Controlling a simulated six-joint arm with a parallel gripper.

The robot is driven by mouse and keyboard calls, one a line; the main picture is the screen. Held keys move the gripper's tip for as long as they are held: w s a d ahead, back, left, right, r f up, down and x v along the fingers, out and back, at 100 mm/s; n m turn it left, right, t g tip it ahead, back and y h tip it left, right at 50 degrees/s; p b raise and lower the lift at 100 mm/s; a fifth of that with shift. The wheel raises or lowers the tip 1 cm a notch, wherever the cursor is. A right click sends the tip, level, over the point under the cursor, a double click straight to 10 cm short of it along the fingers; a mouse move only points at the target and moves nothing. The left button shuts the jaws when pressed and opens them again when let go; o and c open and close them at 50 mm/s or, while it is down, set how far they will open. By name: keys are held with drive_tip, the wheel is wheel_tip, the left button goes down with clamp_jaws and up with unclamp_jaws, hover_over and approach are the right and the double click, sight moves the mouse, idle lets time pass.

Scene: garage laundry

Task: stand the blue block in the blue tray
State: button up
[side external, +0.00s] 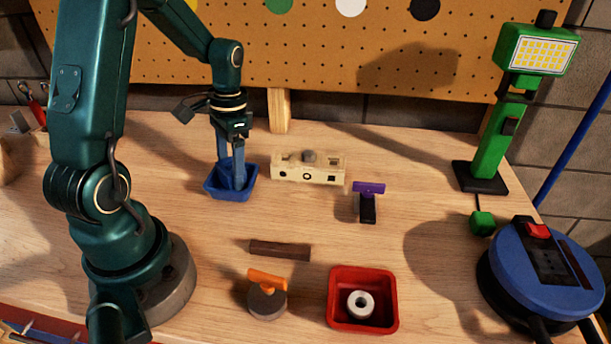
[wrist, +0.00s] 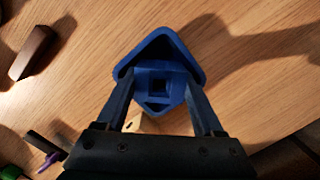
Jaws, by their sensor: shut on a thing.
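The blue tray (side external: 229,197) sits on the bench to the right of my arm's base. My gripper (side external: 232,172) points down into the tray, its fingers reaching inside the rim. In the wrist view the fingers are closed on the sides of the blue block (wrist: 160,73), which has a dark square opening in the face towards the camera. The tray (wrist: 161,38) shows around and beyond the block. The block lies within the tray's outline; whether its base touches the tray floor is hidden.
A cream box-like piece (side external: 310,170) stands just right of the tray. A purple-handled tool (side external: 368,200), a brown bar (side external: 280,250), an orange-handled round tool (side external: 267,298) and a red tray (side external: 391,300) holding a white ring (side external: 361,304) are further off. A green lamp (side external: 490,140) and blue cable reel (side external: 545,270) stand right.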

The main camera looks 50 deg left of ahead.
drive_tip(key=shift+f, duration=0.5)
drive_tip(key=o, duration=1.1)
drive_tip(key=shift+f, duration=0.15)
